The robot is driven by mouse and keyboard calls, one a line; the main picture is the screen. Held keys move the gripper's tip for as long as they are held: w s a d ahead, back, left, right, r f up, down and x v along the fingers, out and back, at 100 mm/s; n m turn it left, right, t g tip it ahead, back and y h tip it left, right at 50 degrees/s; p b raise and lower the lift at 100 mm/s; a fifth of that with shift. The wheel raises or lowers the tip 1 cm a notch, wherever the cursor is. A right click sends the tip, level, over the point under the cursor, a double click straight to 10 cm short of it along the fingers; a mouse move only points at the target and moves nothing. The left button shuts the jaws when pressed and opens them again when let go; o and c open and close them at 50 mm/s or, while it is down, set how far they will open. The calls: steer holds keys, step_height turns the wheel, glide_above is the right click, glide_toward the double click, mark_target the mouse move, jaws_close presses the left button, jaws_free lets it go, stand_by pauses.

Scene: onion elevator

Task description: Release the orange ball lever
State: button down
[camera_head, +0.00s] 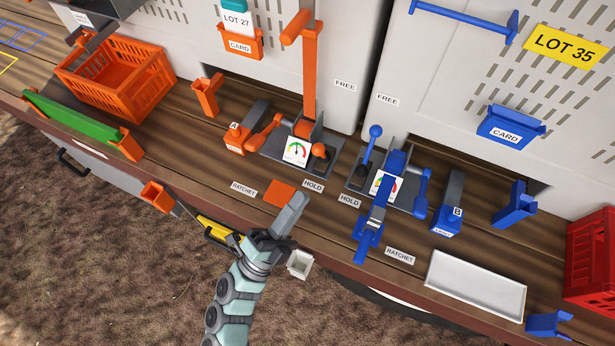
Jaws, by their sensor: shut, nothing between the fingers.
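The orange station's grey base (273,153) stands on the bench, with a tall orange lever (310,75) upright on it and a gauge (296,151) in front. An orange rounded handle (266,131) is at the base's left. My gripper (298,202) is shut and empty over the bench's front edge, below the HOLD label (313,186) and apart from the station.
An orange flat piece (278,193) lies beside my gripper. To the right stands the blue station, with a blue ball lever (375,133) and a long blue lever (379,205). A white tray (476,284) lies front right; an orange crate (116,77) stands back left.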

steer(key=w+a+f+m+g+y+b, duration=0.1)
steer(key=a+f+m+g+y+b, duration=0.1)
steer(key=a+f, duration=0.4)
step_height(320, 180, down, 5)
steer(key=shift+w+r+y+b, duration=0.1)
steer(key=shift+w+y+b, duration=0.2)
steer(key=shift+y+b, duration=0.65)
steer(key=shift+m, duration=0.3)
steer(key=p, duration=0.2)
glide_toward(321, 153)
steer(key=w+d, duration=0.1)
steer(key=w, duration=0.3)
steer(key=shift+x, duration=1.05)
steer(key=shift+s, duration=0.1)
steer(key=shift+r+p, duration=0.2)
steer(key=shift+p, duration=0.1)
